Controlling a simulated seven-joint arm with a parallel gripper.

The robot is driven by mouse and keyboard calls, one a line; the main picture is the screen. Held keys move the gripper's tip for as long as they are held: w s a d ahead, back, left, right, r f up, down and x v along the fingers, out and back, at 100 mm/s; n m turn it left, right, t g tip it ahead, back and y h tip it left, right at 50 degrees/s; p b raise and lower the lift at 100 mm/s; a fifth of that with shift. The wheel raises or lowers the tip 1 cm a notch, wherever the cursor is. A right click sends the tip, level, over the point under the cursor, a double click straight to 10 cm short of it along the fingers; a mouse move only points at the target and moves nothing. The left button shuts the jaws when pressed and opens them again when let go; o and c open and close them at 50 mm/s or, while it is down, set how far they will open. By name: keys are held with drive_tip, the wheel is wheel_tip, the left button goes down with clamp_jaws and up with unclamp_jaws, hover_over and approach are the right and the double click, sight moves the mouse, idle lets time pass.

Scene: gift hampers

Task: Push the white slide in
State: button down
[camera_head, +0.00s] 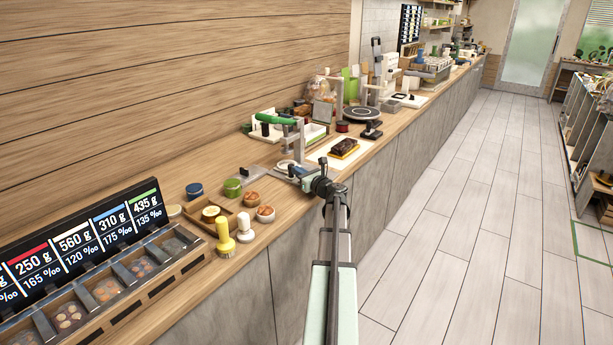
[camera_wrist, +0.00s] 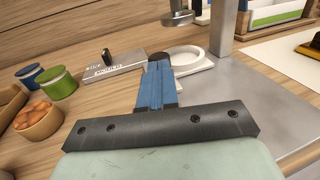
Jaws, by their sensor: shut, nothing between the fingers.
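The white slide (camera_wrist: 207,63), a flat plate with a round ring, lies at the foot of the grey press in the wrist view. In the head view it shows small and partly hidden (camera_head: 284,163).
A grey labelled block with a black knob (camera_wrist: 113,66) stands left of my fingers. A blue tin (camera_wrist: 30,75), a green tin (camera_wrist: 58,82) and a wooden bowl (camera_wrist: 38,122) are further left.

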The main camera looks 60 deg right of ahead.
drive_tip(key=v, duration=1.4)
